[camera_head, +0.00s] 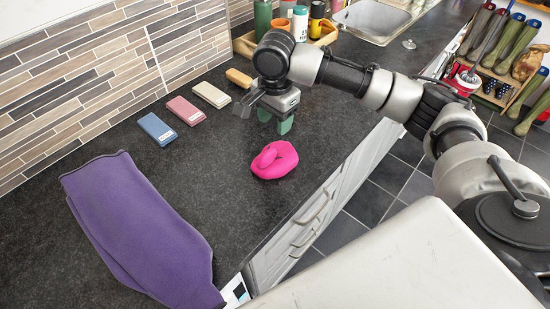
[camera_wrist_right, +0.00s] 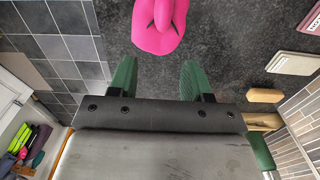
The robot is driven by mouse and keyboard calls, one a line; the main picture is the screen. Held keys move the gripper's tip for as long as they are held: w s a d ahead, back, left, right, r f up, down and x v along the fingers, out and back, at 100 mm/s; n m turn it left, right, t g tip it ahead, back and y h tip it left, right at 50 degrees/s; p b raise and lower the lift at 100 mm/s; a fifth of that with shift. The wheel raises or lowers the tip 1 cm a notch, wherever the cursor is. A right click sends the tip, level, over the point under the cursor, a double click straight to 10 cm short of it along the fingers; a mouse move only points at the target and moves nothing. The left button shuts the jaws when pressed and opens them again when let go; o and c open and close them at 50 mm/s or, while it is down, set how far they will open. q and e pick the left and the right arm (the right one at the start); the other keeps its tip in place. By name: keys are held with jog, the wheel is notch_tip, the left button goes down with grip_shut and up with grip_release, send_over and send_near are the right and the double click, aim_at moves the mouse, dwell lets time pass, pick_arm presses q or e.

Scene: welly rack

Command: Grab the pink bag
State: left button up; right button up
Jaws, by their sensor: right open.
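The pink bag (camera_head: 274,160) is a small, bright pink, rounded thing with a raised loop or handle, lying on the dark countertop near its front edge. It also shows at the top of the right wrist view (camera_wrist_right: 160,25), partly cut off by the frame. My right gripper (camera_head: 276,122) is over the counter, just behind the bag and apart from it. In the right wrist view its two green fingers (camera_wrist_right: 158,80) are spread wide with nothing between them, and the bag is beyond their tips. My left gripper is not in view.
A purple cloth (camera_head: 140,230) lies on the counter at the left. Blue (camera_head: 157,129), red (camera_head: 185,110) and cream (camera_head: 212,95) blocks and a tan piece (camera_head: 238,78) line the tiled wall. A wooden tray (camera_head: 327,33) of bottles and a sink (camera_head: 372,20) are behind. A boot rack (camera_head: 500,50) stands right.

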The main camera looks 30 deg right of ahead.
aim_at(274, 146)
notch_tip(274, 146, down, 4)
jog(key=shift+f, duration=0.15)
notch_tip(274, 146, down, 4)
jog(key=shift+w+a+f+p, duration=0.1)
jog(key=shift+w+f+p, duration=0.05)
jog(key=shift+p, duration=0.75)
jog(key=shift+f, duration=0.45)
grip_shut()
